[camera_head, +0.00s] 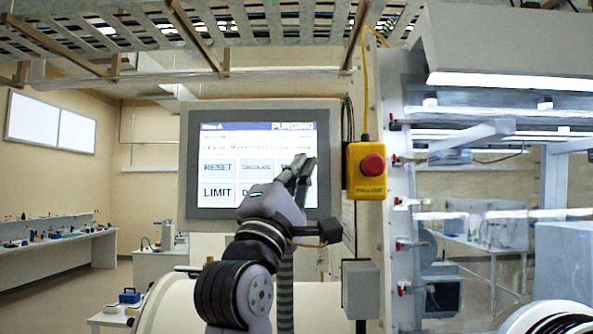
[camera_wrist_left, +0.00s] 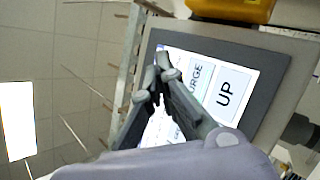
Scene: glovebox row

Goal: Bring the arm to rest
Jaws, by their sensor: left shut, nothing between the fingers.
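My left gripper (camera_head: 302,165) is raised in front of a touch screen panel (camera_head: 220,140) in the head view, with its fingers together and nothing between them. It covers part of the lower right of the screen. The screen shows "PURGING" at its top and buttons such as "RESET" and "LIMIT". In the left wrist view, the shut fingertips (camera_wrist_left: 160,80) lie over the tilted screen (camera_wrist_left: 232,85), where part of "PURGE" and "UP" can be read. I cannot tell whether the fingertips touch the screen. My right gripper is not in view.
A yellow box with a red emergency button (camera_head: 367,171) hangs right of the screen. The glovebox (camera_head: 505,45) stands on the right with valves along its edge. A grey box (camera_head: 360,290) is low beside my arm. Benches (camera_head: 60,255) stand at the far left.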

